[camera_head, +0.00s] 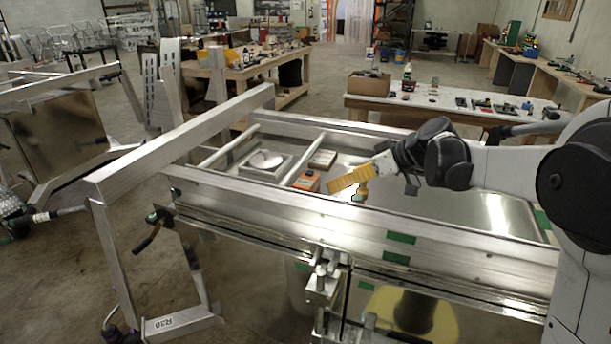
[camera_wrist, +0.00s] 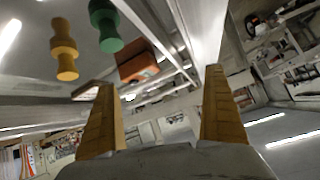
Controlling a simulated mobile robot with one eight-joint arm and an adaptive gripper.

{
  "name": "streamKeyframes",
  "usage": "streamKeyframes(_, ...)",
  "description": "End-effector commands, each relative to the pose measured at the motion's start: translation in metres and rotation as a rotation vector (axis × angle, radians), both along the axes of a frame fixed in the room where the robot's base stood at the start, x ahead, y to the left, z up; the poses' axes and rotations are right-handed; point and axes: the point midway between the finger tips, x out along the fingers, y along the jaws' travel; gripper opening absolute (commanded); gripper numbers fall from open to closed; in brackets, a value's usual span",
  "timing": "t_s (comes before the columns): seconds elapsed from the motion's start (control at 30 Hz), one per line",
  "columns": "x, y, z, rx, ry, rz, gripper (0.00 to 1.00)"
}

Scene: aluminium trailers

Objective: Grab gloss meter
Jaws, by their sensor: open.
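A small orange box with a dark top (camera_head: 306,182), which looks like the gloss meter, lies on the metal trailer bed (camera_head: 440,202), next to a crossbar. In the wrist view an orange-brown box (camera_wrist: 138,62), seemingly the same one, shows up and left between my fingers. My gripper (camera_head: 337,182) has yellow fingers and is just right of the box in the head view, apart from it. In the wrist view the fingers (camera_wrist: 159,80) are spread with nothing between them. A yellow knobbed piece (camera_head: 360,190) is just below the gripper; it also shows in the wrist view (camera_wrist: 64,50).
A green knobbed piece (camera_wrist: 106,27) is beside the yellow one. A flat pale item (camera_head: 322,159) and a tray with a round disc (camera_head: 266,162) lie near the box. Metal crossbars (camera_head: 304,160) and a raised front rail (camera_head: 340,222) border the space.

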Motion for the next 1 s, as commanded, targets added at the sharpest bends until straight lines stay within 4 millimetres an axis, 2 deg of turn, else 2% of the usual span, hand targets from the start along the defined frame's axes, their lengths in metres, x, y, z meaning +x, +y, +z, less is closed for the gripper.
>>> streamKeyframes(0.03,0.021,-0.002,-0.009,0.028,-0.038,0.04,1.0)
streamKeyframes(0.1,0.043,-0.004,-0.019,0.064,-0.099,0.101,1.0)
streamKeyframes(0.2,0.067,-0.007,-0.032,0.108,-0.181,0.167,1.0)
streamKeyframes(0.3,0.081,-0.009,-0.042,0.138,-0.245,0.213,1.0)
streamKeyframes(0.53,0.094,-0.007,-0.054,0.164,-0.304,0.249,1.0)
streamKeyframes(0.8,0.108,0.028,-0.07,0.162,-0.304,0.252,1.0)
streamKeyframes(1.0,0.114,0.044,-0.076,0.163,-0.303,0.25,1.0)
